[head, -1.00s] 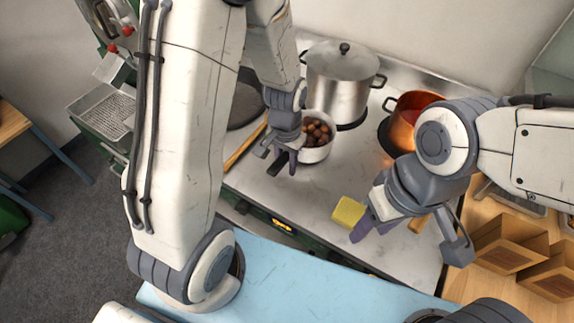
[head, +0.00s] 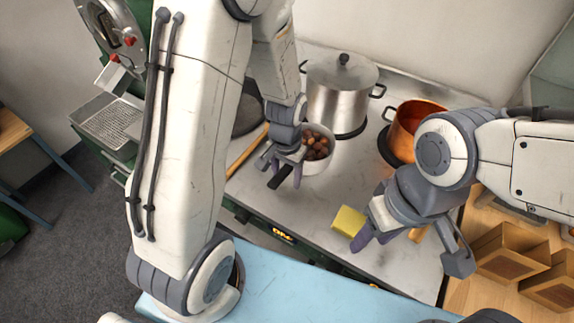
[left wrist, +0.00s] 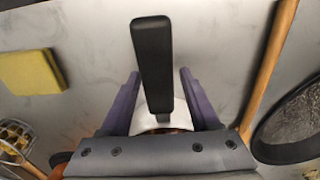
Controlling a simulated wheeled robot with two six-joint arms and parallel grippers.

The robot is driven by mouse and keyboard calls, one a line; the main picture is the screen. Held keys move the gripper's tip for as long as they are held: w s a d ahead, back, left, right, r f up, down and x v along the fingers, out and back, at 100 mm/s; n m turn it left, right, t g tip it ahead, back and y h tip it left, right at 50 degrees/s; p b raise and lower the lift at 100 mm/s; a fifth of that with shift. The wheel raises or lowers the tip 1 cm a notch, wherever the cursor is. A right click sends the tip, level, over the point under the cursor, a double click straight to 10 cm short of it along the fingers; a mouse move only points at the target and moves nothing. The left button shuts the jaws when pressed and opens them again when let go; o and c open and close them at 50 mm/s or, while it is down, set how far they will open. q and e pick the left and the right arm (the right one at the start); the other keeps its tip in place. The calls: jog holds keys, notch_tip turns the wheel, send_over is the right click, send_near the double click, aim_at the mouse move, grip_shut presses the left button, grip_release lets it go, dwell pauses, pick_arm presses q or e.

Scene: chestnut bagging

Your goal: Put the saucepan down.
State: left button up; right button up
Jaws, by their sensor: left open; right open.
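The white saucepan (head: 325,160) holds brown chestnuts (head: 315,146) and appears to stand upright on the metal counter. Its black handle (head: 279,177) points toward the front. My left gripper (head: 285,172) is at the handle with its fingers apart. In the left wrist view, the handle (left wrist: 152,60) runs between the two purple fingers of my left gripper (left wrist: 156,100), with a gap on each side. My right gripper (head: 362,230) is open, beside a yellow sponge (head: 349,221). Part of the pan is hidden behind my left gripper.
A lidded steel pot (head: 340,95) stands behind the saucepan, and a copper pot (head: 408,125) stands to its right. A wooden handle (head: 247,153) lies to its left. Wooden boxes (head: 505,250) are at the right. The counter (head: 310,205) in front of the pan is mostly clear.

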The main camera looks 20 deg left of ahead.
pick_arm(q)
notch_tip(320, 180, up, 12)
jog(key=shift+f+p, duration=0.25)
jog(key=shift+p, duration=0.05)
jog(key=s+d+r+m, duration=0.2)
jog(key=s+d, duration=0.3)
jog(key=s, duration=0.3)
jog(key=s+d+r+m+h, duration=0.1)
jog(key=s+d+r+m, duration=0.1)
jog(key=s+d, duration=0.4)
jog(key=s+m, duration=0.1)
jog(key=s, duration=0.1)
jog(key=shift+s+r, duration=0.3)
jog(key=shift+s, duration=0.05)
